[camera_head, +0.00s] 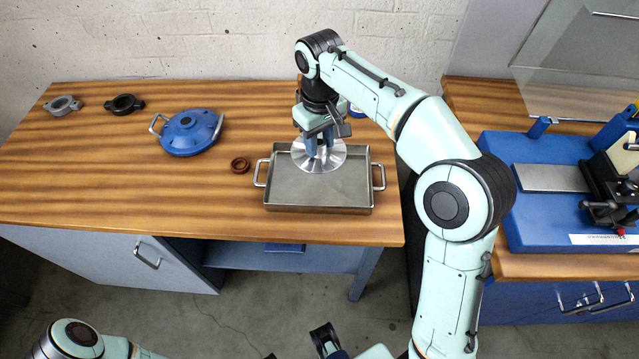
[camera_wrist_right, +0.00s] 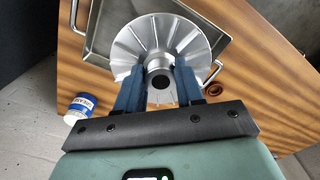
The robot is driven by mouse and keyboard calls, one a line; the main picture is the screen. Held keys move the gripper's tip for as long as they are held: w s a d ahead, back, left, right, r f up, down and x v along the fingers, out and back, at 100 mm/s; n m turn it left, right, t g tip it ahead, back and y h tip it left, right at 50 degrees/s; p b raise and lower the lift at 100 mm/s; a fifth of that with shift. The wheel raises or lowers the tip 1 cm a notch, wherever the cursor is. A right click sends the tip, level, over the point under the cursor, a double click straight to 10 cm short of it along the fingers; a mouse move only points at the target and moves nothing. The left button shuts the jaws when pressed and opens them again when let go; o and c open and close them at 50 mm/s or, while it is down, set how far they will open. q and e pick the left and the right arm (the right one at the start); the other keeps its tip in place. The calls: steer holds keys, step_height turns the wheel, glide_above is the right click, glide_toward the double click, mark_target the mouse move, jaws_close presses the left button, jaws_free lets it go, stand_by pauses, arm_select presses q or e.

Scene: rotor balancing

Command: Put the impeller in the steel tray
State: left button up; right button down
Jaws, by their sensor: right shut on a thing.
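The silver, finned impeller (camera_head: 330,164) is over the back part of the steel tray (camera_head: 345,208) in the head view. My right gripper (camera_head: 320,146) points down and is shut on its hub. In the right wrist view, the blue fingers of this gripper (camera_wrist_right: 158,90) hold the hub from both sides, and the impeller (camera_wrist_right: 195,45) covers part of the tray (camera_wrist_right: 92,50). I cannot tell whether the impeller touches the tray floor. Dark parts of my left gripper (camera_head: 324,340) show at the bottom edge of the head view; its jaws are not clear.
A brown ring (camera_head: 240,165) lies just left of the tray. A blue round housing with handles (camera_head: 188,132), a black clamp (camera_head: 125,104) and a grey clamp (camera_head: 62,105) sit farther left. A white and blue jar (camera_wrist_right: 80,108) stands behind the tray. A blue machine (camera_head: 540,215) is on the right bench.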

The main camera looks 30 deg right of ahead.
mark_target(320, 143)
step_height(320, 143, down, 15)
steer(key=b, duration=0.2)
steer(key=shift+w+f+b, duration=0.1)
steer(key=shift+f+b, duration=0.05)
steer(key=shift+b, duration=0.2)
steer(key=shift+f, duration=0.15)
steer(key=c, duration=0.7)
jaws_free()
step_height(320, 143, up, 12)
steer(key=shift+r+p, duration=0.15)
steer(key=shift+p, duration=1.05)
